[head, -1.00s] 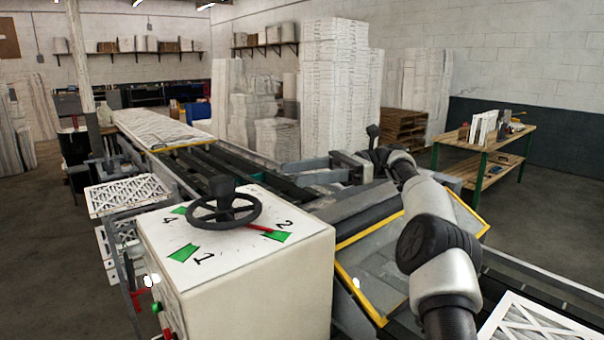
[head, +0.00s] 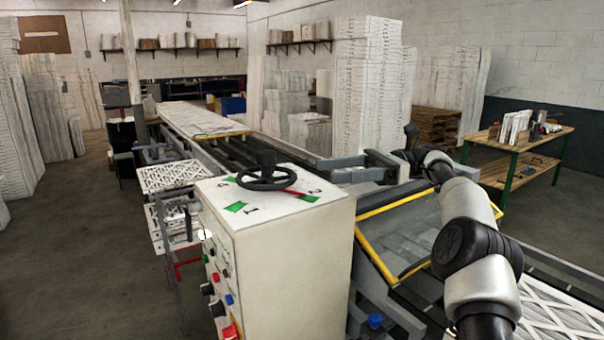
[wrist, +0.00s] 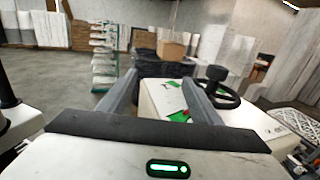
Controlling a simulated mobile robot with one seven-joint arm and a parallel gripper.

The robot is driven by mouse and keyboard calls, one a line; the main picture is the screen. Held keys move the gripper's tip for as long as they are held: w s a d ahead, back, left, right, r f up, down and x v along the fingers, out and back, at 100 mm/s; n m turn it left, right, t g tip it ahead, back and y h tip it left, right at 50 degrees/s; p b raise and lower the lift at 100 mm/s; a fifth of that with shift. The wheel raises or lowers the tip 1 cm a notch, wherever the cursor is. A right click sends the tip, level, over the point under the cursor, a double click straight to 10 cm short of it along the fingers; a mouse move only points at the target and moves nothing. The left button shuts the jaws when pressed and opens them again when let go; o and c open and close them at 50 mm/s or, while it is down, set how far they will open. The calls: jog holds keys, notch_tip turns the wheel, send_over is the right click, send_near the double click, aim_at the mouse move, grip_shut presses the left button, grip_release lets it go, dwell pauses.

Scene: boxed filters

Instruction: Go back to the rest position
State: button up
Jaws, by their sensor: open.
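My arm reaches up from the lower right of the head view, past the right side of the white control box (head: 285,245). My gripper (wrist: 161,80) shows in the wrist view with its two grey fingers spread apart and nothing between them. Beyond the fingers in that view are the control box top (wrist: 160,98), with green arrow marks, and its black handwheel (wrist: 222,92).
A conveyor line (head: 225,145) runs behind the control box. A yellow-edged guard (head: 395,235) and a white lattice filter (head: 560,315) lie near my arm. A wooden workbench (head: 515,150) stands at right. Filter stacks (head: 365,100) stand behind. The left floor is open.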

jog(key=s+a+n+t+h, duration=0.4)
jog(key=s+a+h, duration=0.5)
jog(key=s+a, duration=0.2)
jog(key=s+d+f+n+t+h, duration=0.3)
jog(key=s+d, duration=0.5)
jog(key=s, duration=0.3)
jog(key=s+d+f+n+t+h, duration=0.3)
jog(key=s+d+f+n+h, duration=0.2)
jog(key=s, duration=0.7)
jog(key=d+f+n, duration=0.2)
jog(key=d+f, duration=0.2)
jog(key=shift+s+d+n+t, duration=0.15)
jog(key=shift+s+n+t, duration=0.15)
jog(key=shift+n, duration=0.1)
